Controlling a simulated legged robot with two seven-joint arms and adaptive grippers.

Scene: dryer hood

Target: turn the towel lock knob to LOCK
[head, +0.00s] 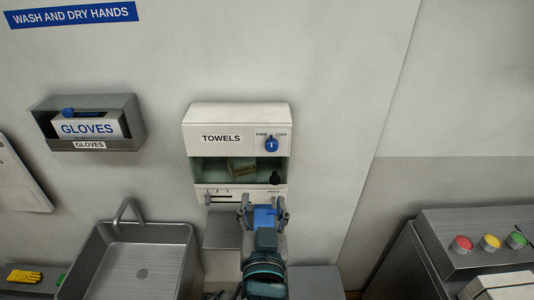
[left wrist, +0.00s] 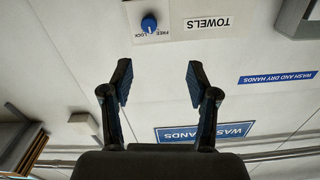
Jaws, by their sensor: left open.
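The blue towel lock knob (head: 271,145) is on the upper right of the white TOWELS dispenser (head: 222,117), just below the small FREE and LOCK labels. It also shows upside down in the left wrist view (left wrist: 149,24). Its pale mark is too small to tell which label it points at. My left gripper (head: 263,207) is open and empty, in front of the dispenser's lower edge and below the knob in the head view. In the left wrist view its fingers (left wrist: 160,78) are spread apart, with the knob beyond them and apart from them. My right gripper is not in view.
A GLOVES box holder (head: 137,122) hangs to the left, above a metal sink (head: 180,235). A panel with coloured buttons (head: 440,224) stands at right. The wall beside the knob is clear.

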